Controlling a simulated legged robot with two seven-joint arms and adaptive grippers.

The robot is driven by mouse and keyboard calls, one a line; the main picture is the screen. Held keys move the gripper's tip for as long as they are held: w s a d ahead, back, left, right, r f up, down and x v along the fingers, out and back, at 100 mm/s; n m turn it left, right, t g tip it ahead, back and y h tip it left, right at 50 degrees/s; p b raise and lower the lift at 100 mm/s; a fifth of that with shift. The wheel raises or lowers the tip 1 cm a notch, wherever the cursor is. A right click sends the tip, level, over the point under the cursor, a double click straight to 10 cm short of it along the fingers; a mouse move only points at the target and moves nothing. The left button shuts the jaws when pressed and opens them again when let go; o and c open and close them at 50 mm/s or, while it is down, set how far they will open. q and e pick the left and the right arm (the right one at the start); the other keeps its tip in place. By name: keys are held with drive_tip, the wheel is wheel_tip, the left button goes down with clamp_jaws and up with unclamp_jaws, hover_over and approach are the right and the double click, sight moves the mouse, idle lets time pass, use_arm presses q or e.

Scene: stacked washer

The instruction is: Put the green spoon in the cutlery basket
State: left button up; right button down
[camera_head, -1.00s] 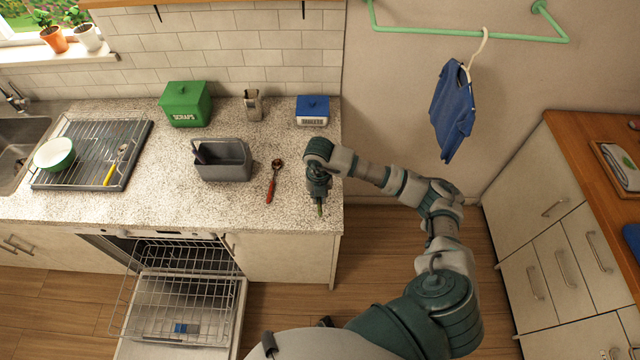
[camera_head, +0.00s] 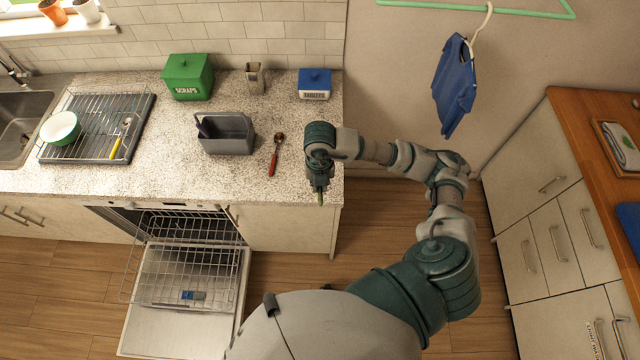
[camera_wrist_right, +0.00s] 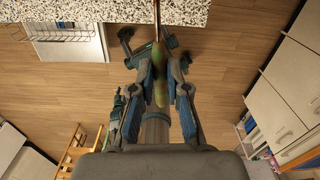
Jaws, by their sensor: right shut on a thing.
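My right gripper (camera_head: 319,186) is over the counter's right front edge, shut on the green spoon (camera_head: 320,199); only the green handle end shows below the fingers. In the right wrist view the right gripper (camera_wrist_right: 160,82) has its fingers on both sides of the spoon's green handle (camera_wrist_right: 161,88), and a thin neck runs up past the counter edge. The spoon's bowl is out of view. The grey cutlery basket (camera_head: 228,143) stands on the counter left of the gripper, with a dark purple utensil (camera_head: 202,128) in it. My left gripper is not in view.
A red-handled spoon (camera_head: 275,158) lies between basket and gripper. Behind stand a green scraps box (camera_head: 187,77), a metal holder (camera_head: 255,78) and a blue-lidded tablets box (camera_head: 314,84). A drying rack (camera_head: 92,155) is left. The dishwasher (camera_head: 185,270) is open below.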

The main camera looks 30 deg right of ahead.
drive_tip(key=r+p, duration=0.2)
drive_tip(key=r, duration=0.1)
drive_tip(key=r+p, duration=0.2)
drive_tip(key=r, duration=0.2)
drive_tip(key=shift+d, duration=0.2)
drive_tip(key=shift+a+r+p, duration=0.1)
drive_tip(key=shift+r+p, duration=0.55)
drive_tip(key=shift+r, duration=0.05)
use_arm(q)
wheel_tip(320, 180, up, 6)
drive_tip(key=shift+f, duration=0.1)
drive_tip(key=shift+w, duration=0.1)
